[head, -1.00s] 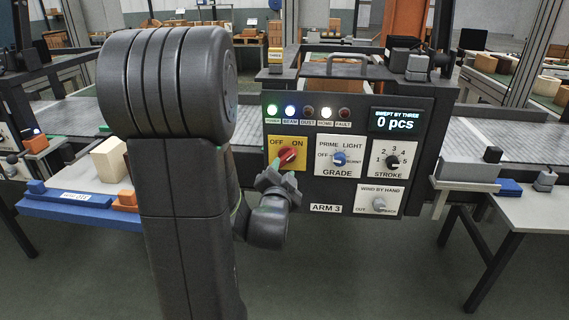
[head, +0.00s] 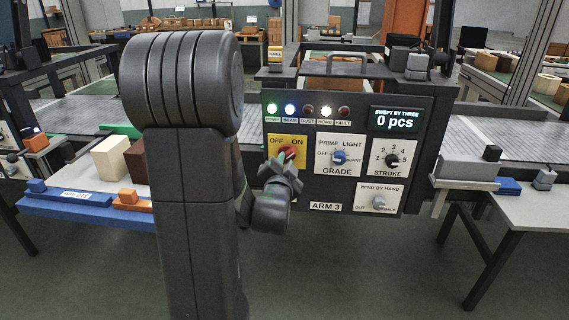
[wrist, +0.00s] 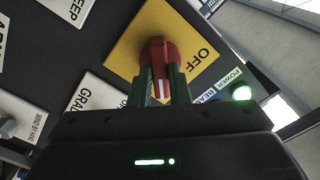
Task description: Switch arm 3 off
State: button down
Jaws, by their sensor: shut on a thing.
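The red rotary knob (head: 287,152) sits on the yellow OFF/ON plate (head: 300,163) of the ARM 3 panel. In the head view my gripper (head: 281,168) is in front of the plate and hides the knob's lower part. In the wrist view its two green fingers (wrist: 162,80) are on either side of the red knob (wrist: 158,52), shut on it. The green POWER lamp (head: 271,108) is lit and also shows lit in the wrist view (wrist: 242,92).
Right of the plate are the GRADE knob (head: 339,157), the STROKE knob (head: 392,160) and the WIND BY HAND knob (head: 378,203). The display (head: 396,120) reads 0 pcs. The blue BEAM and white HOME lamps are lit. A blue-edged tray (head: 90,208) with blocks stands left.

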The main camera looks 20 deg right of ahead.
jog(key=n+b, duration=0.8)
jog(key=n, duration=0.1)
jog(key=shift+f, duration=0.15)
jog(key=n+b, duration=0.1)
jog(key=n, duration=0.3)
jog(key=shift+n+b, duration=0.3)
jog(key=shift+b, duration=0.05)
jog(key=shift+d+n+b, duration=0.1)
jog(key=shift+n+b, duration=0.25)
jog(key=shift+n, duration=1.75)
jog(key=c, duration=1.4)
grip_release()
jog(key=shift+o, duration=0.2)
